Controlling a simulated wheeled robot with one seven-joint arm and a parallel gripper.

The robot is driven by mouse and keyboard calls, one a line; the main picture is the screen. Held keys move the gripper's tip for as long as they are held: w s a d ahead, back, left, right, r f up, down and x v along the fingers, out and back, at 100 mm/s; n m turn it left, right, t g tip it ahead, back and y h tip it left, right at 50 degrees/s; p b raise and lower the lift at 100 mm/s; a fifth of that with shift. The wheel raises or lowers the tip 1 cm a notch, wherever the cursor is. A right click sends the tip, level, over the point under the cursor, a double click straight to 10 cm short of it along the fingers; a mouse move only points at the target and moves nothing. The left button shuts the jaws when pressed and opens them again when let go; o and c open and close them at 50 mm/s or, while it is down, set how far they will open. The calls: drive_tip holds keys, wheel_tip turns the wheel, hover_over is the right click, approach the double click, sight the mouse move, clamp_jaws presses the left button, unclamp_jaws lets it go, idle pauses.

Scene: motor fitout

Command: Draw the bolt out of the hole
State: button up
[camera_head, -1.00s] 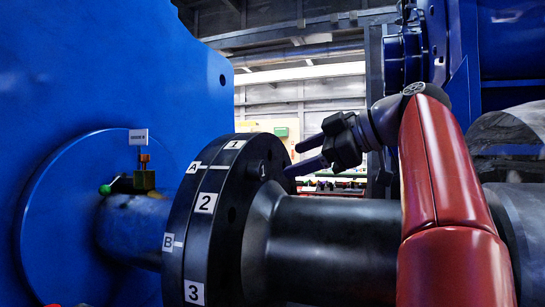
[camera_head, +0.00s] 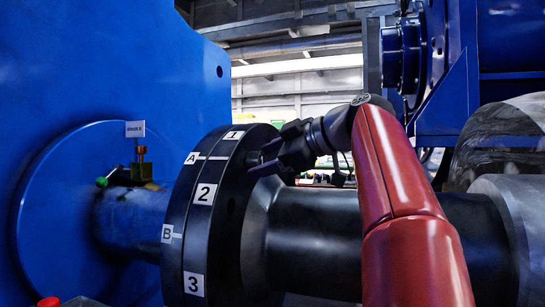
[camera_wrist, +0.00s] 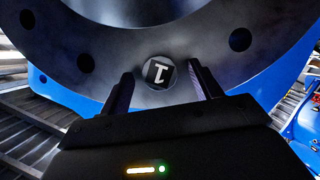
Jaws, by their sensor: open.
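The dark flange (camera_head: 211,200) carries number labels 1, 2 and 3 and letters A and B in the head view. My gripper (camera_wrist: 160,84) is open, with one finger on each side of the bolt head in the picture. I cannot tell whether the fingers touch the flange. In the head view my gripper (camera_head: 258,162) is at the upper right side of the flange, and its fingers and the bolt are hard to make out there.
Empty dark holes (camera_wrist: 240,39) are around the flange face. A thick dark shaft (camera_head: 318,232) runs right from the flange, below my arm. A large blue housing (camera_head: 90,70) stands at the left, with a small brass fitting (camera_head: 141,168) and a sign by the shaft.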

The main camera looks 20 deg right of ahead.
drive_tip(key=shift+c, duration=0.2)
clamp_jaws()
drive_tip(key=shift+s+d, duration=0.1)
drive_tip(key=s+d, duration=0.9)
drive_tip(key=shift+s+d, duration=0.3)
drive_tip(key=shift+s, duration=0.05)
idle(2.7)
idle(0.3)
